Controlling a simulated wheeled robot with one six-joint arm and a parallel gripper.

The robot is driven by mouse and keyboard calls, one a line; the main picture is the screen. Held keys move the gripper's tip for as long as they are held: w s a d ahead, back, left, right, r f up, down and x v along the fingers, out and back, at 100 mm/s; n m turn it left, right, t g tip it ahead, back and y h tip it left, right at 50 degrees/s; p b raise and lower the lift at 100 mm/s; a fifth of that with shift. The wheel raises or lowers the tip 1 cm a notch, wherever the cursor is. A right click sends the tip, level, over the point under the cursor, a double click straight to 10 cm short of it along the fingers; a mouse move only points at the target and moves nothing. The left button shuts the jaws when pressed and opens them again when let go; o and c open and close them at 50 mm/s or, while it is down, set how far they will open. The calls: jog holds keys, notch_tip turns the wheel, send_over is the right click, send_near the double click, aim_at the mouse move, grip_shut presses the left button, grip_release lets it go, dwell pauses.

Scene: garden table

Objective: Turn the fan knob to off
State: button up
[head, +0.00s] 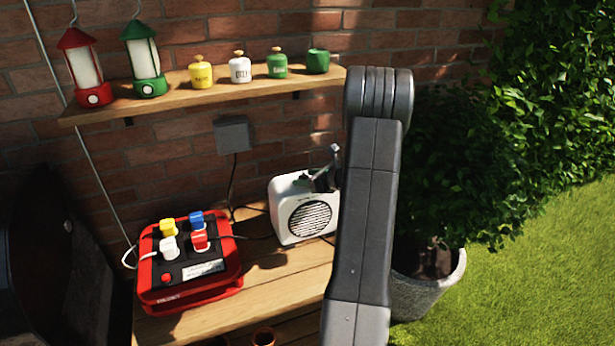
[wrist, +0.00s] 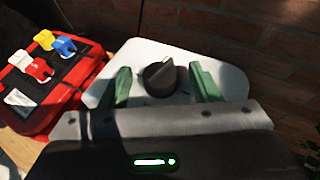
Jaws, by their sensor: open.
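The white fan (head: 304,208) stands on the wooden table with its round grille facing front. In the wrist view its white top (wrist: 205,65) fills the middle. The dark fan knob (wrist: 160,78) sits on that top, its raised grip tilted up to the right. My gripper (wrist: 160,84) is open, with one green finger on each side of the knob. The fingers look apart from the knob. In the head view my gripper (head: 325,180) is over the fan's top and my arm partly hides it; the knob cannot be made out there.
A red power box (head: 190,285) with several coloured plugs stands left of the fan and shows in the wrist view (wrist: 45,122). A shelf (head: 150,107) above holds lanterns and small pots. A brick wall is behind. A potted bush (head: 425,285) is at right.

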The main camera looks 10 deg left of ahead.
jog(key=shift+a+f, duration=0.1)
jog(key=c, duration=1)
jog(key=shift+w+n+g+y, duration=0.2)
jog(key=shift+n+g+y, duration=0.2)
jog(key=shift+n+g, duration=0.7)
jog(key=shift+w+n+g+y, duration=0.15)
jog(key=shift+n+g+y, duration=0.25)
jog(key=shift+n+g, duration=0.7)
jog(key=o, duration=1)
jog(key=b+v, duration=0.2)
jog(key=v, duration=1.2)
